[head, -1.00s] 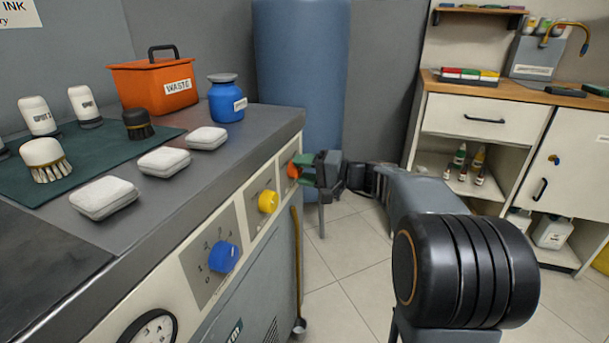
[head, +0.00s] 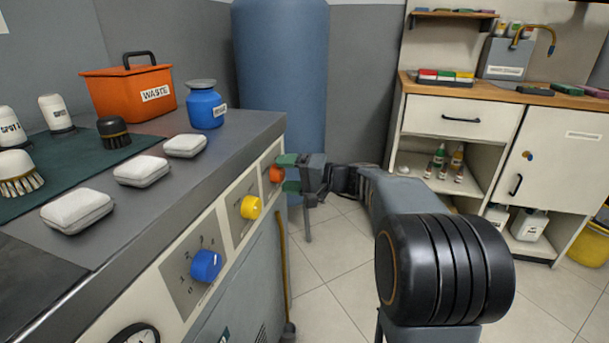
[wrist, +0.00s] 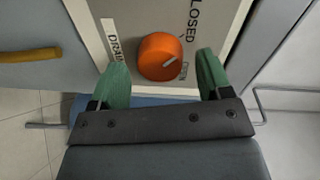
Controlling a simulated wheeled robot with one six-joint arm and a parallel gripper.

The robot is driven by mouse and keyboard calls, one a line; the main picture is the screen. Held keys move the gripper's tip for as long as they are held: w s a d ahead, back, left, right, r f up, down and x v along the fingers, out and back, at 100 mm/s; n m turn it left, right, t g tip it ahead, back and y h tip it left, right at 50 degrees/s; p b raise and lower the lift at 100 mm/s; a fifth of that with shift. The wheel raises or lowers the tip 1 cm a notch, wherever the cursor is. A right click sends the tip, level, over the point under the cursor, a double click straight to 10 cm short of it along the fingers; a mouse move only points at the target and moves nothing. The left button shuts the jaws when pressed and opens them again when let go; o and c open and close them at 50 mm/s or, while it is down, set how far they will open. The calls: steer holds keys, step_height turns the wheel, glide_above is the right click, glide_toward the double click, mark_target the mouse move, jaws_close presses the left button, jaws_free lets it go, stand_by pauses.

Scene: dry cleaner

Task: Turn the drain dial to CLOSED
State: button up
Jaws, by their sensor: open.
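The orange drain dial (wrist: 160,57) sits on a pale panel with the words DRAIN and CLOSED partly readable in the wrist view. In the head view the dial (head: 277,174) is the farthest knob on the machine's front. My gripper (wrist: 163,75) is open, with one green finger on each side of the dial. Clear gaps show between dial and fingers. My gripper (head: 286,174) also shows at the dial in the head view, its fingers partly covering the panel.
A yellow knob (head: 250,207) and a blue knob (head: 206,265) sit nearer on the same front. A wooden-coloured handle (head: 284,270) stands beside the machine. A blue cylinder (head: 281,80) stands behind. Tiled floor (head: 335,290) lies open at the right.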

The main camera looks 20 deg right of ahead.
steer(key=p+v, duration=0.3)
steer(key=v, duration=1)
steer(key=shift+d, duration=0.15)
steer(key=shift+s+r, duration=0.1)
steer(key=shift+s, duration=0.05)
steer(key=s+a+r+n+g+h+p, duration=0.1)
steer(key=s+a+r+g+h+p, duration=0.35)
steer(key=p, duration=0.45)
steer(key=s+a+r+n+g+h+p, duration=0.1)
steer(key=s+a+r+g+p, duration=0.2)
steer(key=a+r+p, duration=0.35)
steer(key=s+r+n+h+p, duration=0.1)
steer(key=s+r+h+p, duration=0.2)
steer(key=r+p, duration=0.3)
steer(key=s+r+n+h+p, duration=0.2)
steer(key=s+r+h+p, duration=0.2)
steer(key=p, duration=1.1)
step_height(320, 180, up, 2)
steer(key=shift+s+a+r+t+h+p, duration=0.25)
steer(key=shift+t+h+p, duration=0.2)
steer(key=shift+h, duration=0.3)
steer(key=shift+c, duration=0.4)
